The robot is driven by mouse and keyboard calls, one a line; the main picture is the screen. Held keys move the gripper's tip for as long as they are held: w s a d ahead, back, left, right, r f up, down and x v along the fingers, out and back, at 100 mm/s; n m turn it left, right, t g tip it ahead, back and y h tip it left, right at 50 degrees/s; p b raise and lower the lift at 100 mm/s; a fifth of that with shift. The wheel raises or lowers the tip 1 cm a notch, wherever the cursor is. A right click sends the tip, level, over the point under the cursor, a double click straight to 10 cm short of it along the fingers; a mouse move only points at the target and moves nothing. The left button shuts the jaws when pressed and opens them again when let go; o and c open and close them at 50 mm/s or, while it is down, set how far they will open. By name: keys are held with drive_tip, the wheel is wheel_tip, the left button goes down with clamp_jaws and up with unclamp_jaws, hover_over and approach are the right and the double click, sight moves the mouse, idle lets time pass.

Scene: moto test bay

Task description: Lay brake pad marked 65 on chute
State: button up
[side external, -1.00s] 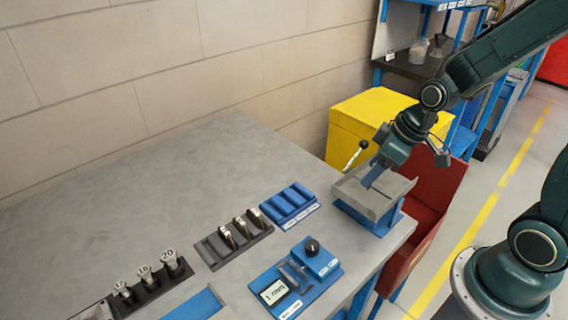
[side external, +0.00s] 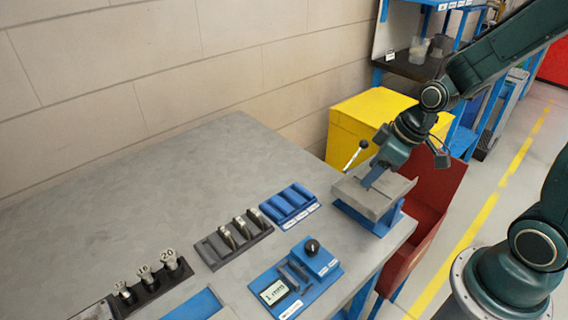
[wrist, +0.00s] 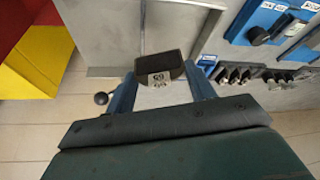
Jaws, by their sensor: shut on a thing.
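The brake pad marked 65 (wrist: 162,64) is a dark block with a pale label, seen in the wrist view between my blue fingertips. My gripper (side external: 369,184) is shut on it; the gripper also shows in the wrist view (wrist: 160,80). The chute (side external: 392,188) is a grey metal tray with raised edges on a blue stand at the table's right end. Its grey surface fills the upper middle of the wrist view (wrist: 110,30). My gripper is low over the chute. I cannot tell whether the pad touches it. The pad is hidden in the side view.
A lever with a black knob (side external: 363,144) rises beside the chute. A yellow bin (side external: 372,112) stands behind it and a red bin (side external: 432,205) to its right. A blue rack (side external: 290,203), a dark rack (side external: 213,248) and a blue gauge unit (side external: 318,263) lie left of it.

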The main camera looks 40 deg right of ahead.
drive_tip(key=shift+f, duration=1.1)
idle(1.0)
idle(0.4)
drive_tip(key=o, duration=1.2)
drive_tip(key=shift+r, duration=0.2)
drive_tip(key=shift+r, duration=3.3)
drive_tip(key=shift+r, duration=0.1)
